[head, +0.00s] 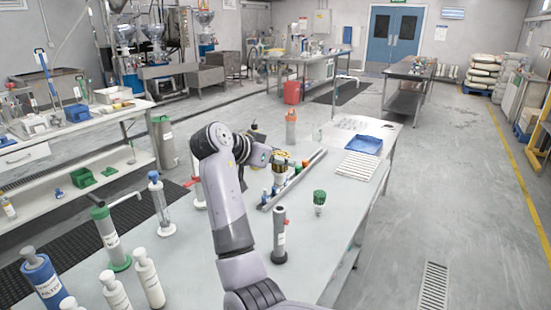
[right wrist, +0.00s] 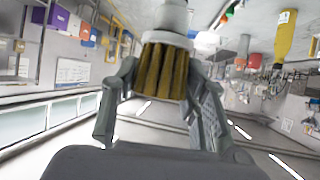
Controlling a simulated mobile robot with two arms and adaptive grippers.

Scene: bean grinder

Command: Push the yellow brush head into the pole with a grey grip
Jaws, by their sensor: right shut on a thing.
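The yellow brush head (right wrist: 165,72) shows in the right wrist view, with yellow-brown bristles and a pale collar. My right gripper (right wrist: 163,88) is shut on it, one finger on each side. In the head view my right gripper (head: 268,158) is over the middle of the table, and the brush head (head: 280,167) shows small at its tip. My left gripper is not in view.
A long grey rail (head: 305,167) lies on the table (head: 345,205), with small coloured parts beside it. A green brush head (head: 319,197), orange bottle (head: 291,124) and blue tray (head: 364,145) stand to the right or behind. Several capped cylinders crowd the left side.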

